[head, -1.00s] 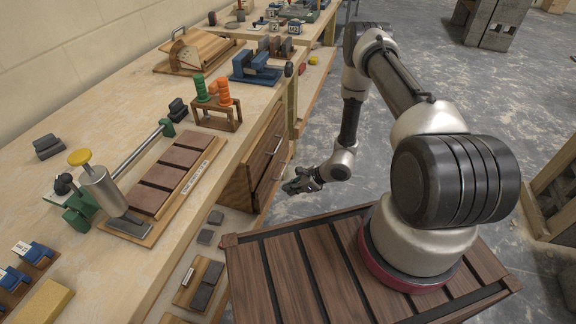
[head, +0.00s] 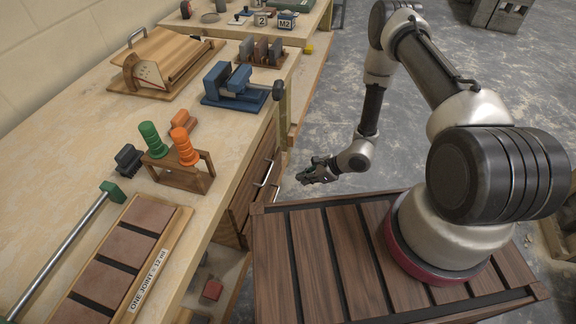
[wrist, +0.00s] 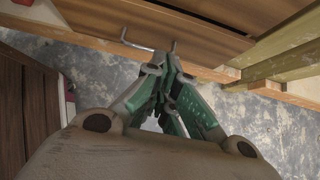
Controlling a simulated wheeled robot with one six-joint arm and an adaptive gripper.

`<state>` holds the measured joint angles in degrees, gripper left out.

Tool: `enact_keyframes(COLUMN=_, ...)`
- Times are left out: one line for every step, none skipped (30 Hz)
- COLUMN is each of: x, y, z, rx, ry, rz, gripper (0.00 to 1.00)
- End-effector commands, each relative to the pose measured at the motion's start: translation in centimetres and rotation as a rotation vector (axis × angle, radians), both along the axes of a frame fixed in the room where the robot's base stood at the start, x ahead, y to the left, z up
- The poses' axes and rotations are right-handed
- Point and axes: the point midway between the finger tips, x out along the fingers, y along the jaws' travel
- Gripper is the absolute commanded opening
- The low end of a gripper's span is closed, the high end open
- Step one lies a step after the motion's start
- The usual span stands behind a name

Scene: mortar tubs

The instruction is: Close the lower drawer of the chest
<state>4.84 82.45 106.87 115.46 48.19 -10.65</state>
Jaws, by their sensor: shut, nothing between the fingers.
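The wooden chest (head: 240,212) stands under the workbench, its front facing the floor on the right. Metal drawer handles (head: 266,172) show on that front; the lower drawer is mostly hidden behind the bench edge and my base, so I cannot tell how far out it is. My gripper (head: 304,178) is shut and empty, low over the floor to the right of the chest front, apart from it in the head view. In the wrist view my gripper (wrist: 168,55) points at a brown wooden panel (wrist: 195,28) with a metal handle (wrist: 136,40); contact cannot be told.
My slatted base deck lies in front. Grey floor (head: 325,120) is clear beyond my gripper.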

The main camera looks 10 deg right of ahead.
Motion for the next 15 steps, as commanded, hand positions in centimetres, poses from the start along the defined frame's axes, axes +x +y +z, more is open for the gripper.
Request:
enact_keyframes(x=-0.1, y=0.0, z=0.0, rx=-0.001, ry=-0.001, rz=0.001, gripper=0.0)
enact_keyframes(x=-0.1, y=0.1, z=0.0, rx=0.0, ry=-0.004, rz=0.004, gripper=0.0)
enact_keyframes(x=-0.1, y=0.1, z=0.0, rx=-0.001, ry=-0.006, rz=0.005, gripper=0.0)
enact_keyframes(x=0.0, y=0.2, z=-0.1, rx=-0.002, ry=-0.012, rz=0.008, gripper=0.0)
enact_keyframes(x=0.1, y=0.3, z=-0.2, rx=-0.003, ry=-0.014, rz=0.011, gripper=0.0)
enact_keyframes(x=0.2, y=0.5, z=-0.5, rx=-0.002, ry=-0.017, rz=0.013, gripper=0.0)
enact_keyframes(x=0.2, y=0.7, z=-0.7, rx=-0.004, ry=-0.017, rz=0.014, gripper=0.0)
enact_keyframes(x=0.3, y=1.0, z=-1.0, rx=-0.003, ry=-0.016, rz=0.015, gripper=0.0)
enact_keyframes(x=0.5, y=1.4, z=-1.4, rx=-0.003, ry=-0.017, rz=0.016, gripper=0.0)
enact_keyframes(x=0.6, y=1.8, z=-1.8, rx=-0.002, ry=-0.017, rz=0.016, gripper=0.0)
enact_keyframes(x=0.7, y=2.2, z=-2.2, rx=-0.003, ry=-0.016, rz=0.016, gripper=0.0)
enact_keyframes(x=1.0, y=2.7, z=-2.8, rx=-0.003, ry=-0.017, rz=0.016, gripper=0.0)
enact_keyframes(x=1.1, y=3.2, z=-3.3, rx=-0.003, ry=-0.016, rz=0.016, gripper=0.0)
enact_keyframes(x=1.3, y=3.6, z=-3.8, rx=-0.003, ry=-0.017, rz=0.017, gripper=0.0)
enact_keyframes(x=1.6, y=4.2, z=-4.4, rx=-0.003, ry=-0.017, rz=0.017, gripper=0.0)
